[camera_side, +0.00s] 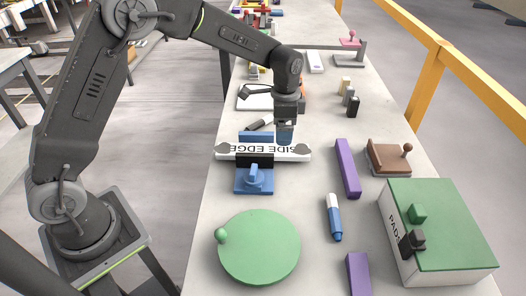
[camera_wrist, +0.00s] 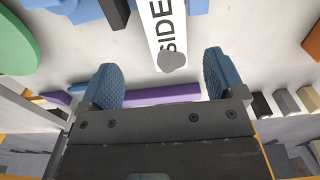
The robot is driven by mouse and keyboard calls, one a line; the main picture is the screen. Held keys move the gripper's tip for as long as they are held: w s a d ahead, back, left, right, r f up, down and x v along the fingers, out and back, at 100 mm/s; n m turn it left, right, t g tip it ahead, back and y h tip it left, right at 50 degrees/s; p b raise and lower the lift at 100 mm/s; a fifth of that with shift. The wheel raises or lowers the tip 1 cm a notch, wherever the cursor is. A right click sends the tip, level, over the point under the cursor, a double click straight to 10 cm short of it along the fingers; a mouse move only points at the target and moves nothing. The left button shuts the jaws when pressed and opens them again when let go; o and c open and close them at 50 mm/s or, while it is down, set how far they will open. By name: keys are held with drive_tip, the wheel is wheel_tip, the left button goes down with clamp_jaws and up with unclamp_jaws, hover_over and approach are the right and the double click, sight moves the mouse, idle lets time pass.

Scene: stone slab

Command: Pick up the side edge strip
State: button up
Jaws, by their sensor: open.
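The side edge strip (camera_side: 292,153) is a long white bar with black "SIDE EDGE" lettering and a grey round knob near each end. In the side view it lies crosswise by a blue fixture (camera_side: 254,178) with a black block, which hides part of it. My gripper (camera_side: 285,138) points down at the strip's right part. In the wrist view the strip (camera_wrist: 158,18) runs up and away, and its grey knob (camera_wrist: 172,62) shows between the fingers. My gripper (camera_wrist: 160,80) is open, with its blue pads wide apart and nothing held. Whether it touches the strip cannot be told.
A purple bar (camera_side: 347,168) and a blue-white marker (camera_side: 334,217) lie to the right. A green round lid (camera_side: 259,247) is in front. A green-topped box (camera_side: 440,225) and a brown stamp (camera_side: 389,157) stand further right. Small blocks (camera_side: 349,98) stand behind.

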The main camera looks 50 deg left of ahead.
sight(283, 149)
drive_tip(key=f, duration=0.8)
drive_tip(key=shift+w+a+f, duration=0.1)
drive_tip(key=shift+w+a, duration=0.05)
drive_tip(key=shift+w, duration=0.15)
drive_tip(key=shift+c, duration=0.3)
drive_tip(key=c, duration=1.2)
